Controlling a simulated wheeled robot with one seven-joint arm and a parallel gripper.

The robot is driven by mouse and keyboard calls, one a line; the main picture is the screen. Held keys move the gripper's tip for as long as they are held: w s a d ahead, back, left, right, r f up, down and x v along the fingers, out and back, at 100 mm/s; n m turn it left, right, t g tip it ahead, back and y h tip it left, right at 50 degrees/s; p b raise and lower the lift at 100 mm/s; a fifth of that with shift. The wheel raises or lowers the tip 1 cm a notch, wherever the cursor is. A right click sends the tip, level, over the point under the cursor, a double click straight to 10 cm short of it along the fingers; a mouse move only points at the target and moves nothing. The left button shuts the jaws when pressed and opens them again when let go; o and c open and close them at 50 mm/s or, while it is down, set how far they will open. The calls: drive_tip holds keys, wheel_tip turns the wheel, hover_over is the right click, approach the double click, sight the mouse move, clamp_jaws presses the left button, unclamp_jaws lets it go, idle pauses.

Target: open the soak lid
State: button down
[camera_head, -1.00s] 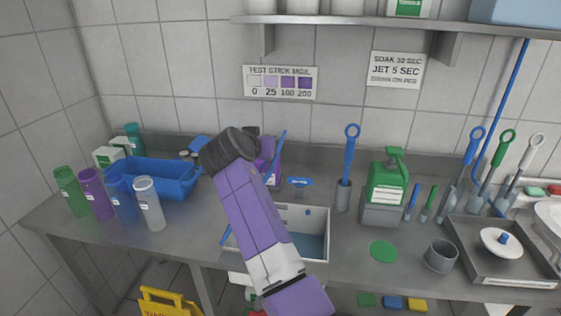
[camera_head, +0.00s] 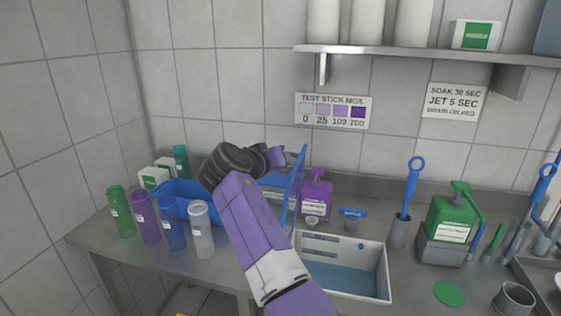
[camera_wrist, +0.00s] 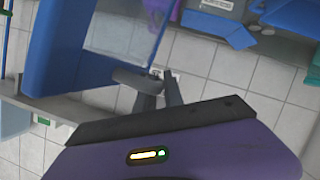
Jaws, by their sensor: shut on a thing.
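The white soak basin (camera_head: 385,270) stands open on the steel counter, with blue liquid inside. Its lid (camera_head: 297,185), a clear panel with a blue frame, is tilted up steeply at the basin's left side, partly hidden by my arm. My gripper (camera_head: 275,156) is at the lid's raised part, left of and above the basin; its fingertips are hard to make out there. In the wrist view the blue frame of the lid (camera_wrist: 62,45) fills the upper left, and my gripper (camera_wrist: 157,80) is closed at a grey handle piece beside it.
A purple pump bottle (camera_head: 317,197) stands just behind the basin. A blue bin (camera_head: 180,188) and several coloured bottles (camera_head: 172,225) are to the left. A grey cup with a blue brush (camera_head: 400,230) and a green pump bottle (camera_head: 450,215) are to the right. A shelf (camera_head: 430,55) overhangs.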

drive_tip(key=shift+f, duration=0.15)
drive_tip(key=c, duration=1.5)
unclamp_jaws()
drive_tip(key=shift+o, duration=0.2)
drive_tip(key=b+v, duration=0.1)
drive_tip(key=v, duration=0.6)
drive_tip(key=shift+s+b, duration=0.35)
drive_tip(key=shift+b, duration=0.05)
drive_tip(key=shift+a, duration=0.15)
